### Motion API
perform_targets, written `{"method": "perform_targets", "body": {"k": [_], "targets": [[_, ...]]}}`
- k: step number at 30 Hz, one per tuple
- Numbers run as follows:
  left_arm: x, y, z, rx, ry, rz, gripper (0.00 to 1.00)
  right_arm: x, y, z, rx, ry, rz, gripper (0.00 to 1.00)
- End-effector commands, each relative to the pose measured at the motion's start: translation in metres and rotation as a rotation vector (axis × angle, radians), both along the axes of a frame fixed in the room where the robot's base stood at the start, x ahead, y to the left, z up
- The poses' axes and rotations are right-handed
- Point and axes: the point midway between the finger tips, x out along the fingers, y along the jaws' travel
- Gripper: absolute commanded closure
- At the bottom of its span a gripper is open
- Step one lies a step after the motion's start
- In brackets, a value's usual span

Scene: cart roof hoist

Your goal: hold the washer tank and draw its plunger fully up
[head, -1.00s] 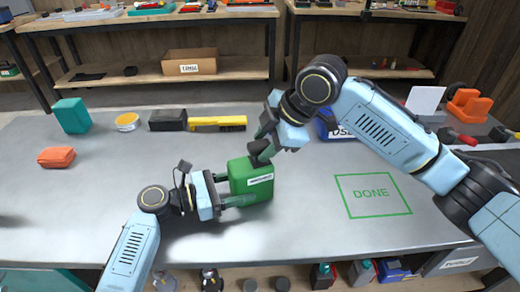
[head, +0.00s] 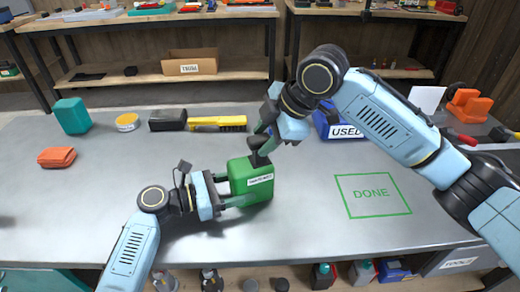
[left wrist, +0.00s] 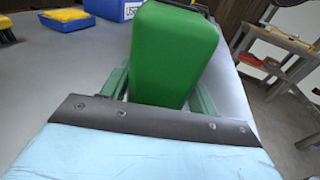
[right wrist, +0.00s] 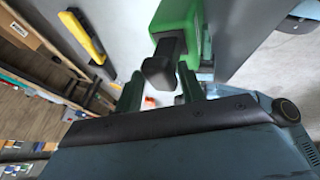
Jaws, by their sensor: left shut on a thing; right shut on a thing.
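The green washer tank (head: 245,174) stands on the grey table with a white label on its side. My left gripper (head: 229,194) is shut on the tank, one finger along each side. In the left wrist view the tank (left wrist: 172,55) fills the space between the fingers. The black plunger handle (head: 259,159) is at the tank's top. My right gripper (head: 262,143) is shut on it from above. The right wrist view shows the dark handle (right wrist: 160,70) between the fingers.
A green DONE square (head: 372,195) is clear on the table at right. A blue USED bin (head: 335,128) stands behind my right arm.

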Motion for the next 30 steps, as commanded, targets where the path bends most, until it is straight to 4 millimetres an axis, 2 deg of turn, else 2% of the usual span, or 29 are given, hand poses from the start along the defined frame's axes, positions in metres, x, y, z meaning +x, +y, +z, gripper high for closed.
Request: {"method": "perform_targets", "body": {"k": [30], "targets": [[-0.0019, -0.001, -0.0017, 0.004, 0.0, -0.006, 0.62, 0.0026, -0.001, 0.0131, 0.004, -0.008, -0.007, 0.79]]}}
